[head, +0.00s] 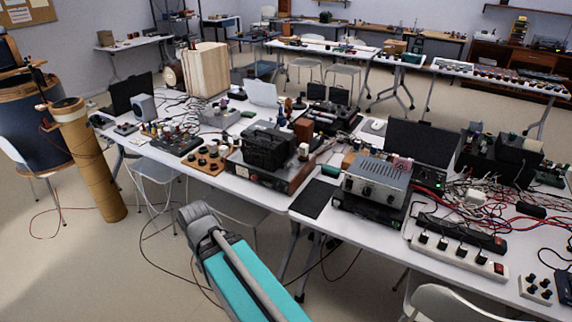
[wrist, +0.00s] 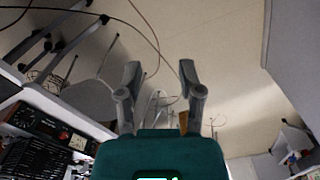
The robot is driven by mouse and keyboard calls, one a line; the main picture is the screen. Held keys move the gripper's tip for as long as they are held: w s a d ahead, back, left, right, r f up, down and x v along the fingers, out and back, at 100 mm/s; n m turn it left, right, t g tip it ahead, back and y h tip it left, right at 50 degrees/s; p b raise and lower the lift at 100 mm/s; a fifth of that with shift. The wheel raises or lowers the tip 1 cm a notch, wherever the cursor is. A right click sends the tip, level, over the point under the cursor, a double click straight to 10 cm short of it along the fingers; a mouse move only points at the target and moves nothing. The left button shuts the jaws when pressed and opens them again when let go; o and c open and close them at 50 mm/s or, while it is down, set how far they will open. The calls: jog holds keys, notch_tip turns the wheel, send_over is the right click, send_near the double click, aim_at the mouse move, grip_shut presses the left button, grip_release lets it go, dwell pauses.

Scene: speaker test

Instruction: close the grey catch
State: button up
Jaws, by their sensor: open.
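I cannot make out a grey catch in either view. My gripper (wrist: 160,78) is open and empty in the wrist view, its two grey fingers apart over beige floor, chair legs and a dark cable. Nothing lies between the fingertips that I can tell as a catch. In the head view only my teal and grey arm shows, at the bottom middle in front of the tables; the fingers cannot be told there.
A white table (head: 330,237) carries crowded electronics, a silver amplifier (head: 377,181), a power strip (head: 459,250) and loose cables. White chairs (head: 160,172) stand by it. A cardboard tube (head: 89,165) stands at left. Open floor (head: 95,265) lies at front left.

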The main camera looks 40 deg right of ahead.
jog(key=w+d+m+t+h, duration=0.25)
jog(key=w+d+m, duration=0.25)
jog(key=w+d, duration=0.75)
jog(key=m+h, duration=0.6)
jog(key=m, duration=0.3)
send_near(288, 163)
notch_tip(288, 163, up, 3)
jog(key=s+a, duration=0.2)
jog(key=shift+w+f+t+b, duration=0.2)
jog(key=shift+f+t+b, duration=0.1)
jog(key=shift+t, duration=0.15)
jog(key=shift+d+f, duration=0.1)
jog(key=b+x, duration=0.9)
jog(key=x, duration=0.4)
jog(key=shift+w+d+f+b, duration=0.1)
jog(key=shift+f+b, duration=0.1)
jog(key=shift+b, duration=0.2)
grip_shut()
